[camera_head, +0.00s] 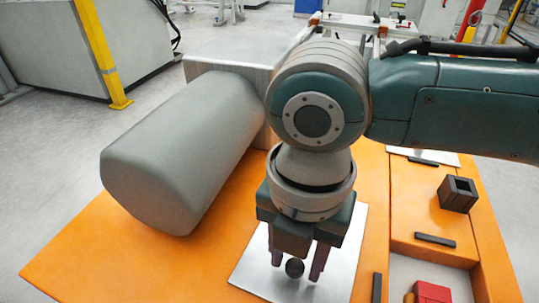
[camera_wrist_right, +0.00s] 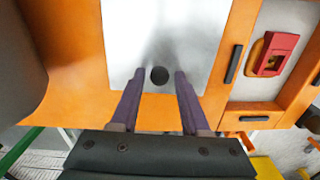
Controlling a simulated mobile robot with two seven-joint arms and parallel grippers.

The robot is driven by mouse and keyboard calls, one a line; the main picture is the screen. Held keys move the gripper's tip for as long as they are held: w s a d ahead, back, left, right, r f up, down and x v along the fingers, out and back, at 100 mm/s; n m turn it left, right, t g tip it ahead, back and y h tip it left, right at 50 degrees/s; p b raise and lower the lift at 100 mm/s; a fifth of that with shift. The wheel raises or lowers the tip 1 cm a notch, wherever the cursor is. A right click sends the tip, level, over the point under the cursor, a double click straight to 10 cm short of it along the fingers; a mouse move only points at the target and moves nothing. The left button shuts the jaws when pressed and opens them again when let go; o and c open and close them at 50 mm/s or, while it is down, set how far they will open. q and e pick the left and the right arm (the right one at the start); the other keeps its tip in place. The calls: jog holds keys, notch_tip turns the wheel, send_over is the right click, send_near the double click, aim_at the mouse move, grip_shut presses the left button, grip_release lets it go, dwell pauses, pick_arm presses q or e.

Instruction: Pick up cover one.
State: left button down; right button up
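A flat silvery plate (camera_head: 262,270) with a dark round knob (camera_head: 294,268) lies on the orange table; it looks like the cover, though no label shows. The plate (camera_wrist_right: 135,30) and knob (camera_wrist_right: 159,75) also show in the right wrist view. My right gripper (camera_head: 297,272) points down over the plate, with its purple fingers on either side of the knob. In the wrist view the fingertips (camera_wrist_right: 160,73) stand apart, with a visible gap on both sides of the knob. It is open and holds nothing. My left gripper is not in view.
A large grey rounded block (camera_head: 180,150) lies left of my right gripper, close to a metal box (camera_head: 245,55). On the right of the orange table (camera_head: 130,255) are a dark square holder (camera_head: 457,194), black bars (camera_head: 435,240) and a red part (camera_head: 432,293). The front left is clear.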

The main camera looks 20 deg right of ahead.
grip_shut()
dwell(0.6)
